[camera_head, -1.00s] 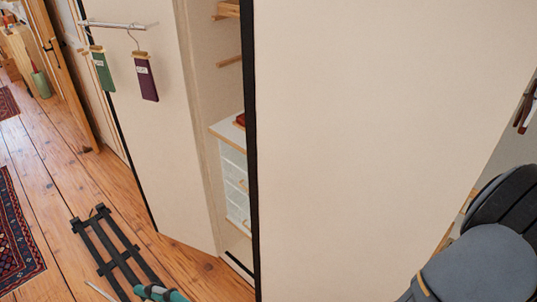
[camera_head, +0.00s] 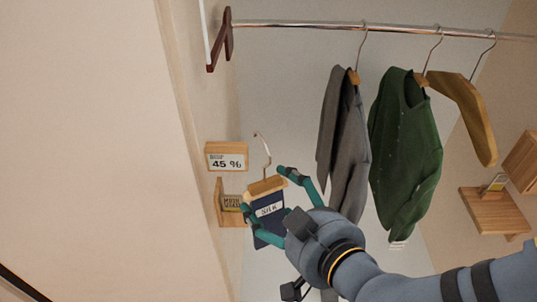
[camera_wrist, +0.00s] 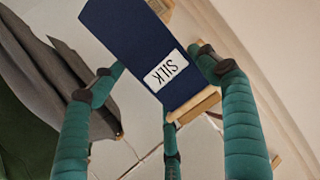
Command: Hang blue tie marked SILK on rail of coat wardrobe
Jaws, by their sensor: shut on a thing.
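The blue tie (camera_head: 270,209) with a white SILK label hangs from a small wooden hanger (camera_head: 266,186) with a metal hook (camera_head: 264,147). My gripper (camera_head: 268,188) is shut on the tie's hanger, with teal fingers around it. The hook is free in the air, well below the rail (camera_head: 300,25) and left of the hung clothes. In the wrist view the tie (camera_wrist: 125,32) fills the upper middle between my fingers, its label readable. The hanger's wood (camera_wrist: 192,107) shows beside a finger; the exact finger contact is partly hidden.
A grey garment (camera_head: 343,135), a green cardigan (camera_head: 405,145) and a bare wooden hanger (camera_head: 468,110) hang on the rail's middle and right. The rail's left stretch is clear, beside a dark red bracket (camera_head: 226,42). A humidity sign (camera_head: 227,157) and small shelves (camera_head: 493,211) are on the walls.

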